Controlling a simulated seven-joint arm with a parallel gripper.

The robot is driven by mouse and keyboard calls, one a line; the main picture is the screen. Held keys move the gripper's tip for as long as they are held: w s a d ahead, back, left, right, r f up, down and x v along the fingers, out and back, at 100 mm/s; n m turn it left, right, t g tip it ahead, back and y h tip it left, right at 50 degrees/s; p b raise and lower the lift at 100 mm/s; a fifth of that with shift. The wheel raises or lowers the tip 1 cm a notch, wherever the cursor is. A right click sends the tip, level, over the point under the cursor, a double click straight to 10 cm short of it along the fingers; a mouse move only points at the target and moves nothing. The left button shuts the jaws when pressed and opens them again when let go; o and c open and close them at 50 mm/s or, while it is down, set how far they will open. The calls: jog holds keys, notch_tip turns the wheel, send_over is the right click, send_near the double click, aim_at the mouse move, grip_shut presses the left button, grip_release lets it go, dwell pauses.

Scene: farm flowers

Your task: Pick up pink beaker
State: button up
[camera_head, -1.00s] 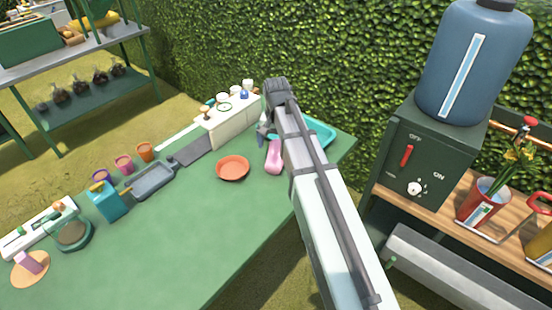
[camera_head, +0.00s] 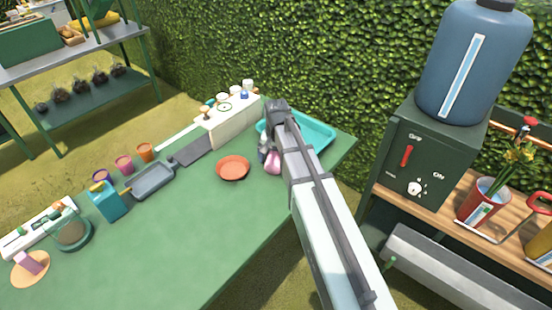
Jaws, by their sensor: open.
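A pink vessel (camera_head: 272,165) with a rounded lower end stands or lies on the green table, right of the orange-red dish. It is probably the pink beaker. My gripper (camera_head: 265,151) is open at its upper left end, and my arm hides its upper part. I cannot tell whether the fingers touch it or are around it. Another small pink object (camera_head: 30,262) sits on a round tan disc at the lower left.
An orange-red dish (camera_head: 233,167) lies just left of my gripper. A teal tray (camera_head: 318,136) is behind my arm, and a white rack (camera_head: 231,122) with small items stands behind. A grey tray (camera_head: 153,181) lies left. The table (camera_head: 190,240) is clear in front.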

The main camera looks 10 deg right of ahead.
aim_at(277, 154)
jog(key=c, duration=1.1)
jog(key=shift+r, duration=0.1)
notch_tip(277, 154, up, 10)
jog(key=shift+f, duration=0.1)
jog(key=shift+n, duration=1.2)
jog(key=shift+s+f+n, duration=0.15)
jog(key=shift+s+n, duration=0.3)
jog(key=shift+n, duration=0.45)
jog(key=shift+m, duration=0.3)
jog(key=s+d, duration=0.1)
jog(key=d, duration=0.2)
jog(key=d+f, duration=0.1)
jog(key=d, duration=0.2)
jog(key=s+d+f, duration=0.1)
jog(key=d, duration=0.2)
jog(key=shift+s+d+f, duration=0.15)
jog(key=shift+s+d, duration=0.05)
jog(key=shift+s, duration=0.15)
